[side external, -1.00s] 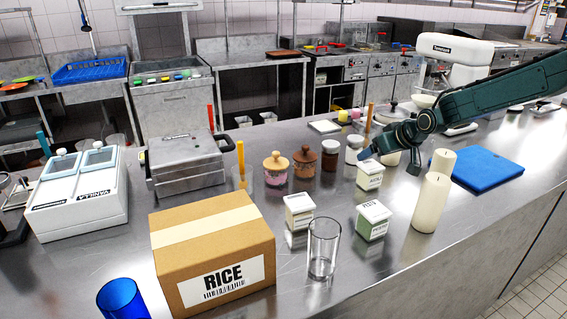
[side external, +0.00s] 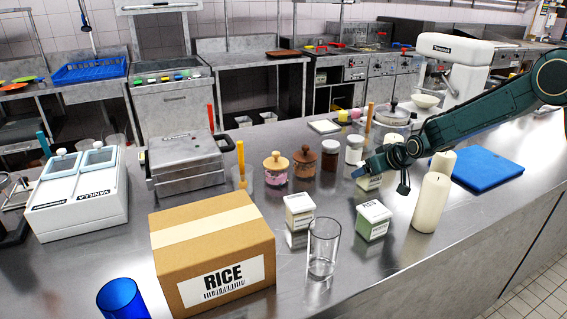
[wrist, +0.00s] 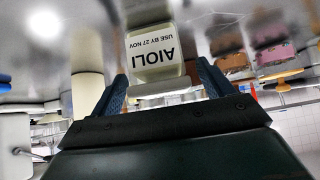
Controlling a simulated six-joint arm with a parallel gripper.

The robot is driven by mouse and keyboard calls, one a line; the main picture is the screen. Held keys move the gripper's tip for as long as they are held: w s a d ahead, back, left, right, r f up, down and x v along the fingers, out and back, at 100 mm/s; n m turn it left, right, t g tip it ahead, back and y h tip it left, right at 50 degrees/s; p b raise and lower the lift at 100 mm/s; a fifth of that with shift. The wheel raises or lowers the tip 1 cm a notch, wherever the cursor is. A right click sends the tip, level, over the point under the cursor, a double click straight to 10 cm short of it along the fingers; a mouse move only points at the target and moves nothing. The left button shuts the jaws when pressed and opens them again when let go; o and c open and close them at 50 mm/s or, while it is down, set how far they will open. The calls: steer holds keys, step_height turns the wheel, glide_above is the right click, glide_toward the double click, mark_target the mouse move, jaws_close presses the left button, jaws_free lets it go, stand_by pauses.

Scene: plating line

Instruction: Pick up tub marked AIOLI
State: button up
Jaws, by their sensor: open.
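The tub marked AIOLI (wrist: 155,55) shows upside down in the wrist view, white with a black-lettered label facing me. It stands between the two blue fingers of my gripper (wrist: 163,86), which is open with a gap at each side. In the side view my gripper (side external: 362,171) is low over the counter at the rear tub (side external: 369,183), which it partly hides. That tub's label is not readable there.
Pale candles (side external: 431,203) stand right of my gripper. Jars (side external: 330,155) stand behind to the left. A clear glass (side external: 322,250) and a RICE box (side external: 212,250) are front left.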

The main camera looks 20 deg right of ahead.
steer(key=shift+w+f, duration=0.35)
stand_by(0.3)
steer(key=c, duration=1.2)
steer(key=shift+o, duration=0.2)
steer(key=shift+r, duration=0.2)
step_height(320, 180, up, 20)
steer(key=shift+f, duration=0.15)
